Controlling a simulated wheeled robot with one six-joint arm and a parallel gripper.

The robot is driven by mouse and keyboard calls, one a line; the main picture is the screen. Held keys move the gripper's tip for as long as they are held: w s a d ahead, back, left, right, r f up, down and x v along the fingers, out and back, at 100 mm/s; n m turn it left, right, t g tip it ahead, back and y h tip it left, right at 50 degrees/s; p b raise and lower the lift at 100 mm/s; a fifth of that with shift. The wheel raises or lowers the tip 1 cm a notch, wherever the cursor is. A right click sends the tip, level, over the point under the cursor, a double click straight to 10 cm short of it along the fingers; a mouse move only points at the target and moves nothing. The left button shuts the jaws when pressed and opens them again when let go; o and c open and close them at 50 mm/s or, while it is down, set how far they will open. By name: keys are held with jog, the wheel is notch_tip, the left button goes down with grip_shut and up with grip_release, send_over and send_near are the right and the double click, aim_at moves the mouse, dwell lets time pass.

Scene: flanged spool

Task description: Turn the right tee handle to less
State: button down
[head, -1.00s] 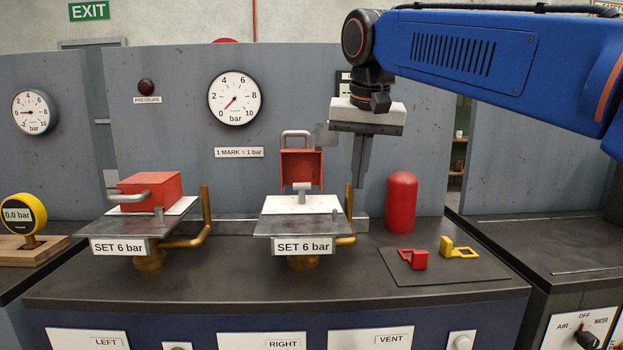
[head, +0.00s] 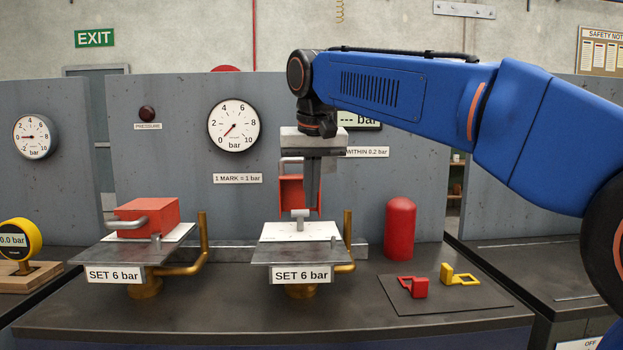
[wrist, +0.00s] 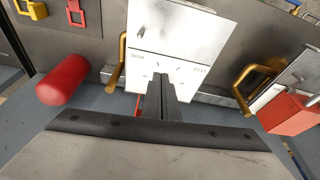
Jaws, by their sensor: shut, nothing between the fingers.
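The right tee handle (head: 300,215) is a small pale grey tee standing on the white plate (head: 275,232) of the right station. The plate also shows in the wrist view (wrist: 185,35), with small printed marks too small to read. The red cover (head: 290,192) behind the handle is swung up. My gripper (head: 314,203) is shut and empty, pointing down just above and slightly right of the handle in the head view. In the wrist view my gripper (wrist: 160,85) overlaps the plate and hides the handle. I cannot tell whether it touches the handle.
The left station has a closed red cover (head: 148,214). A brass pipe (head: 347,240) rises right of the right plate. A red cylinder (head: 399,229) and a mat (head: 450,300) with red and yellow pieces lie farther right. The large dial (head: 234,125) reads near zero.

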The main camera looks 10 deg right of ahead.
aim_at(300, 220)
jog(key=x, duration=0.2)
jog(key=shift+f, duration=0.35)
jog(key=w, duration=0.1)
jog(key=w+f, duration=0.1)
jog(key=shift+w, duration=1.1)
